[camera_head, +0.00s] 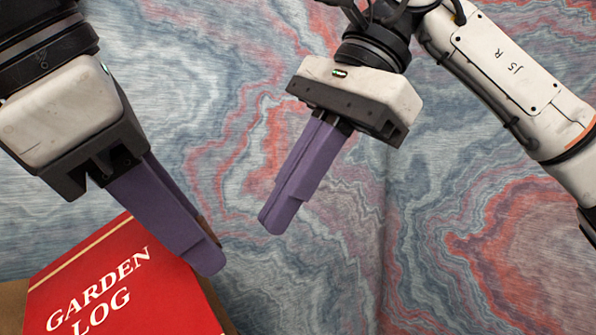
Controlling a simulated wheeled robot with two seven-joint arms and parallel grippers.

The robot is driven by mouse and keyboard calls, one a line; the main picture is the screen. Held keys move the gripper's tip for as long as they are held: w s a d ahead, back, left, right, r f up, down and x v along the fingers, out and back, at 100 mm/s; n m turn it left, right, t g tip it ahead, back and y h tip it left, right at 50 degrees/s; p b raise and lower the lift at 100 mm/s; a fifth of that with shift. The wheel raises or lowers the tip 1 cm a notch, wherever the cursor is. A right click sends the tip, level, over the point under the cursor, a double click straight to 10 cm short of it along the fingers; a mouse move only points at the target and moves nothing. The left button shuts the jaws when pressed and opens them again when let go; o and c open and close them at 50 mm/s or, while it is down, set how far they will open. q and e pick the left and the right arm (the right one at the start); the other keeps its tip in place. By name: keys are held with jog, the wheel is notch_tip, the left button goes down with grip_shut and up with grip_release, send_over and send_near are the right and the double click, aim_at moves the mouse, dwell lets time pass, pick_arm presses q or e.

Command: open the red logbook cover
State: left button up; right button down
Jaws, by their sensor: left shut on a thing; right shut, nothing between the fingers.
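The red logbook (122,285) lies at the lower left of the head view, marked "GARDEN LOG" in white, with a pale gold line along its upper left edge. Its lower part is cut off by the frame. My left gripper (208,262) reaches in from the left over the book's upper right edge. Its purple fingers are shut on the logbook cover near that edge; the contact itself is mostly hidden behind the fingers. My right gripper (277,222) hangs to the right of the book, apart from it, with its purple fingers shut and empty.
A brown surface (12,305) shows at the lower left beside the book. Marbled blue, grey and red walls (460,230) stand behind, meeting in a corner right of centre. The space between and right of the grippers looks clear.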

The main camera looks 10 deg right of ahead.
aim_at(210, 232)
jog(key=a, duration=0.1)
jog(key=s+a, duration=0.1)
jog(key=a, duration=0.1)
jog(key=a+f, duration=0.1)
jog(key=shift+s+a+f, duration=0.1)
jog(key=shift+s+a, duration=0.05)
jog(key=shift+a, duration=0.1)
pick_arm(q)
jog(key=shift+f, duration=0.15)
jog(key=o, duration=1.2)
jog(key=shift+w+d, duration=0.1)
jog(key=shift+o, duration=1.4)
pick_arm(e)
jog(key=shift+s+a+r, duration=0.6)
jog(key=shift+a+r, duration=0.05)
jog(key=shift+r, duration=0.15)
